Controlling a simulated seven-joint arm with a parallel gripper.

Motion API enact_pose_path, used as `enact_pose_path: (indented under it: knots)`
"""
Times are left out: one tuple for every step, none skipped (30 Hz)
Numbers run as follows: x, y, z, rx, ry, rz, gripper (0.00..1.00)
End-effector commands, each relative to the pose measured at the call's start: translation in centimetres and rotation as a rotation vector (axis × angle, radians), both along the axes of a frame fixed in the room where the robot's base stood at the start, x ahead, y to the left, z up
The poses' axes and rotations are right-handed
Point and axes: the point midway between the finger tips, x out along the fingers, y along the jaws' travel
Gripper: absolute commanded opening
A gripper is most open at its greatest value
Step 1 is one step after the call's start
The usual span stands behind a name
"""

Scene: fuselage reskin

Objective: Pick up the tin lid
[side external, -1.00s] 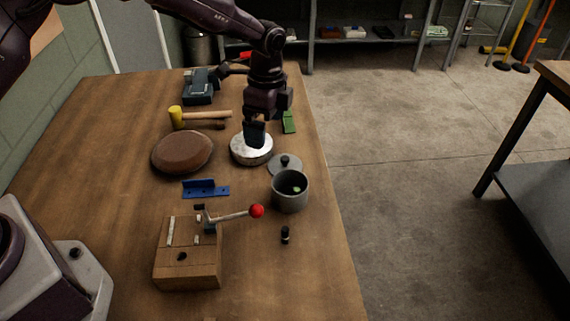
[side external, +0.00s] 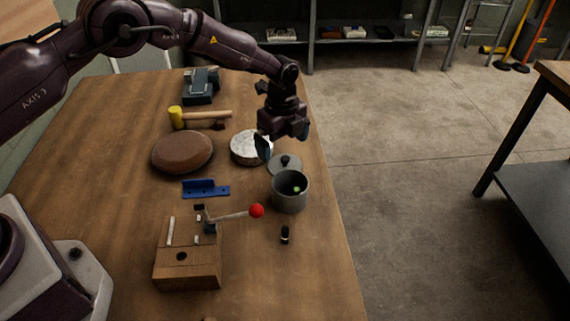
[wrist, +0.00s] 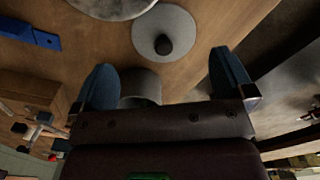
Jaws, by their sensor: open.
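The tin lid (side external: 279,168) is a flat grey disc with a black knob, lying on the table just behind the open grey tin (side external: 290,194). The lid (wrist: 180,22) also shows in the wrist view with its knob upward, and part of the tin (wrist: 140,84) shows between my fingers. My gripper (side external: 284,142) is open and empty, above the lid and slightly behind it in the side view, apart from it. In the wrist view the two blue fingers of my gripper (wrist: 164,66) are spread wide. Something small and green lies inside the tin.
A pale-topped round disc (side external: 247,147) sits left of the lid, with a brown round pad (side external: 182,152) farther left. A blue bracket (side external: 205,191), a wooden clamp block (side external: 187,262) and a small black piece (side external: 285,235) lie nearer. The table's right edge is close to the lid.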

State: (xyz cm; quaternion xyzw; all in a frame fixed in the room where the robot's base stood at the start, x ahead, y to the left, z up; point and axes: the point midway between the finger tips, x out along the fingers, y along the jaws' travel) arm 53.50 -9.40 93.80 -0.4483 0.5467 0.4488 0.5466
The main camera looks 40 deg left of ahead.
Motion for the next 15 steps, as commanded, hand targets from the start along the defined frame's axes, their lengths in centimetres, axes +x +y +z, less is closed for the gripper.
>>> enact_pose_path:
  knots:
    - [0.0,-0.1,-0.3,0.000,0.000,0.000,1.00]
    - [0.0,-0.1,-0.6,0.000,0.000,0.000,1.00]
    - [0.0,-0.2,-1.1,0.000,0.002,0.000,1.00]
    - [0.1,-0.2,-1.6,0.001,0.003,0.000,1.00]
    - [0.1,-0.3,-2.1,0.000,0.002,-0.001,1.00]
    - [0.2,-0.4,-2.8,0.000,0.002,-0.002,1.00]
    - [0.2,-0.5,-3.2,0.001,0.001,-0.002,1.00]
    - [0.3,-0.5,-3.7,0.001,0.001,-0.001,1.00]
    - [0.3,-0.5,-4.2,0.000,0.001,0.000,1.00]
    - [0.2,-0.5,-4.5,0.000,0.002,-0.001,1.00]
    - [0.3,-0.5,-4.8,0.000,0.001,-0.001,1.00]
    - [0.3,-0.5,-5.0,0.000,0.000,-0.001,1.00]
    - [0.3,-0.5,-5.1,0.000,-0.001,-0.001,1.00]
    - [0.3,-0.5,-5.2,0.000,-0.001,-0.001,1.00]
    - [0.3,-0.5,-5.3,0.000,-0.001,-0.001,1.00]
